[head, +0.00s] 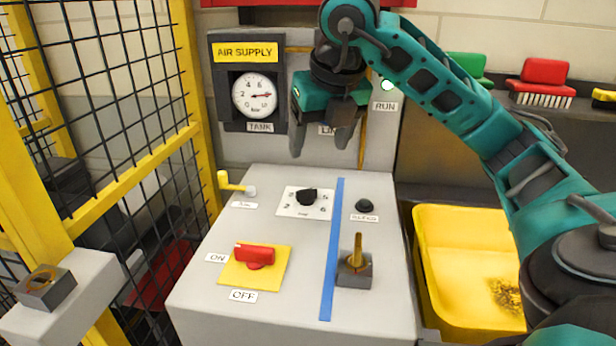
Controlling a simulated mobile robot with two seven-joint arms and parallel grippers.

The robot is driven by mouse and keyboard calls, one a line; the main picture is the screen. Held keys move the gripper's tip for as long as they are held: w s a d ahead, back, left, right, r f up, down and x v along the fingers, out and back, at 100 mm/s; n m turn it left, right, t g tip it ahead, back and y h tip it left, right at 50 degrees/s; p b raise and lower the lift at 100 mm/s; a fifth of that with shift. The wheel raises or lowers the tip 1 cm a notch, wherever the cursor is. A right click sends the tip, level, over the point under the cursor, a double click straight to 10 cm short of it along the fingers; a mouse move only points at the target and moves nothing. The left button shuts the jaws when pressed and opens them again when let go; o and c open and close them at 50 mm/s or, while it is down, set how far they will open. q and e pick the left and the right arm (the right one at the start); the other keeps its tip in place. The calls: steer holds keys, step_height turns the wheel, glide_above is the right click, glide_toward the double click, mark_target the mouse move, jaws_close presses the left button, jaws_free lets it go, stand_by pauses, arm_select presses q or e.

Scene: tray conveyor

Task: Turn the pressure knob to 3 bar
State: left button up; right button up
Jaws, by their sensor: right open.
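The pressure knob (307,197) is a small black knob on a white dial plate (288,211) on top of the grey console. The figures 2, 3, 5 and 6 show around it; its exact pointing is too small to tell. My right gripper (323,147) hangs fingers down above and behind the knob, open and empty, apart from it. The gripper hides the panel above the partly covered LINE label. The TANK gauge (255,95) shows at left, its needle pointing right. My left gripper is not in view.
A red ON/OFF handle (255,255) on a yellow plate, a yellow lever (232,184), a black button (364,206) and an upright brass-coloured part in a grey block (353,272) stand around the knob. A yellow mesh fence (188,100) is left, a yellow bin (450,225) right.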

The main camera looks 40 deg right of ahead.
mark_target(308, 191)
steer(key=b+x, duration=0.1)
steer(key=x, duration=1)
steer(key=shift+f+b, duration=0.3)
steer(key=shift+b, duration=0.1)
steer(key=shift+w+d+f, duration=0.1)
steer(key=shift+w+f, duration=0.2)
steer(key=shift+f, duration=0.2)
steer(key=shift+c, duration=0.4)
steer(key=c, duration=1)
